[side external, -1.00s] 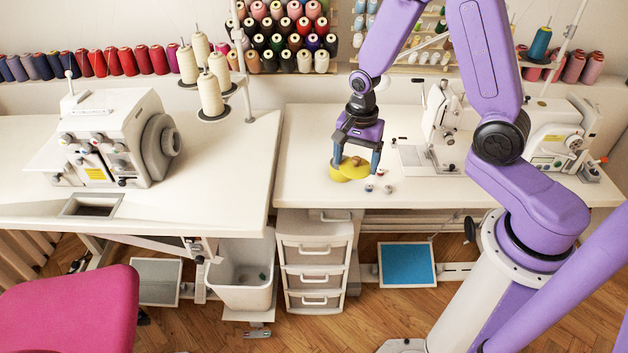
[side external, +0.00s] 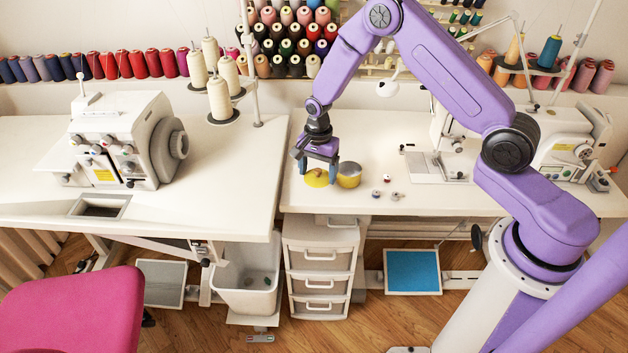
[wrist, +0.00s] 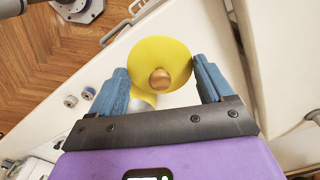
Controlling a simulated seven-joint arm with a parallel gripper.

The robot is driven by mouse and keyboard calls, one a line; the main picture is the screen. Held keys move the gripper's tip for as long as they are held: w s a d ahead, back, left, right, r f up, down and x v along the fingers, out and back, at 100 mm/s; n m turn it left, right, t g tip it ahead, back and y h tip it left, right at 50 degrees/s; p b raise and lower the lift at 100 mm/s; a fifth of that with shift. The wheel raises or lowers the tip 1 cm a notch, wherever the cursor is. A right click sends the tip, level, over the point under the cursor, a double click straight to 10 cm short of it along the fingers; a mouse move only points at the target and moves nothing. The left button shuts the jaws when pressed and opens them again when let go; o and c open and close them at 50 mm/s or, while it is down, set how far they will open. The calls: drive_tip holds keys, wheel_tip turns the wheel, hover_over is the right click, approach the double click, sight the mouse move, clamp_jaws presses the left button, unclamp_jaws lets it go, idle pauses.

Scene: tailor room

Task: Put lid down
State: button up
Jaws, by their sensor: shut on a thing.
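The yellow round lid (side external: 314,181) with a brown knob is between the fingers of my gripper (side external: 316,172), low over the white table near its front edge. In the wrist view the lid (wrist: 160,50) spans the gap between the blue fingers of my gripper (wrist: 160,72), which is shut on it. A yellow pot (side external: 349,177) stands on the table just right of the lid, with its top open. In the wrist view the lid hides most of the pot. I cannot tell whether the lid touches the table.
Several small spools (side external: 387,179) lie on the table right of the pot. A sewing machine (side external: 570,145) stands further right. A gap separates this table from the left table (side external: 225,165). A drawer unit (side external: 320,265) is below. Bare tabletop lies behind the pot.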

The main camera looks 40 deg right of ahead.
sight(314, 174)
drive_tip(key=shift+w+f, duration=0.6)
drive_tip(key=shift+f, duration=0.15)
drive_tip(key=shift+w+f, duration=0.15)
drive_tip(key=shift+f, duration=1.45)
drive_tip(key=shift+f, duration=0.1)
drive_tip(key=o, duration=0.9)
wheel_tip(314, 174, up, 12)
drive_tip(key=shift+r, duration=0.15)
